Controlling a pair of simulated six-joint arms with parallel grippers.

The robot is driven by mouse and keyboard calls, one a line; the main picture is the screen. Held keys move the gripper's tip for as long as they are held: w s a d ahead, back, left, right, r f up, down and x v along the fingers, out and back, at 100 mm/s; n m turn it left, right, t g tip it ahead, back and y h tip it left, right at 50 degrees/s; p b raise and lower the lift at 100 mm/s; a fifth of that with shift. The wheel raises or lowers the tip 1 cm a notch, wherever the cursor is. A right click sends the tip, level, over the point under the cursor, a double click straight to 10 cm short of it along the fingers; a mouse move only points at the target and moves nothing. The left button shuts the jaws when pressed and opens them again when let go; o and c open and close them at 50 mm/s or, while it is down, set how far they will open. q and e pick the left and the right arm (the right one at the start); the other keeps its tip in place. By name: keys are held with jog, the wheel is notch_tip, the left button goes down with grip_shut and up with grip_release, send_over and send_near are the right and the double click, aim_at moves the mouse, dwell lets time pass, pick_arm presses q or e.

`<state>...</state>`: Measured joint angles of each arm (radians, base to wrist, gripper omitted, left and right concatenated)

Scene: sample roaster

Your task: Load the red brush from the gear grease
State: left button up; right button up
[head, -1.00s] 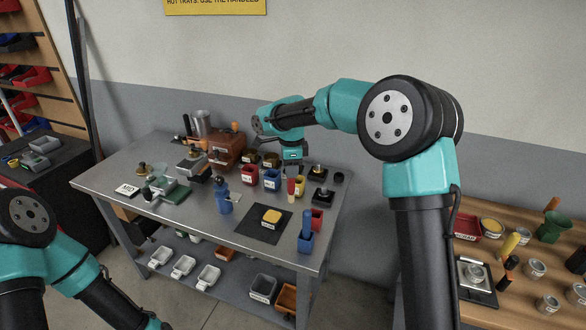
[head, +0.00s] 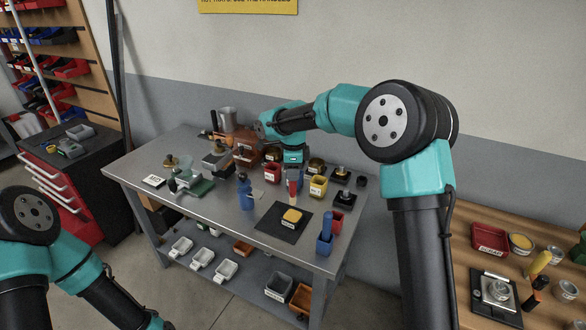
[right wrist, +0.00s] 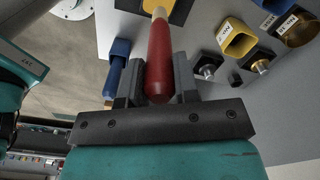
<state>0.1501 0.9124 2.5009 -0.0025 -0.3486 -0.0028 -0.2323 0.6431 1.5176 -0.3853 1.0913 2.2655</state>
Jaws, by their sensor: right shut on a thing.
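My right gripper (head: 293,172) is shut on the red brush (head: 292,190) above the table, close in front of the blue pot. In the right wrist view the red brush (right wrist: 158,72) sits between the two fingers, its pale end pointing away from the gripper. Small pots stand around it: a red pot (head: 272,173), a yellow pot (head: 318,187) and a brass pot (head: 316,165). The blue pot is largely hidden behind the brush. My left gripper is out of view.
A blue brush stands in a blue holder (head: 325,244) at the table's front right, beside a red holder (head: 337,219).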

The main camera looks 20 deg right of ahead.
aim_at(293, 196)
jog(key=shift+f, duration=2.95)
dwell(0.7)
jog(key=shift+r, duration=0.1)
jog(key=shift+r, duration=3.5)
jog(key=shift+s, duration=0.1)
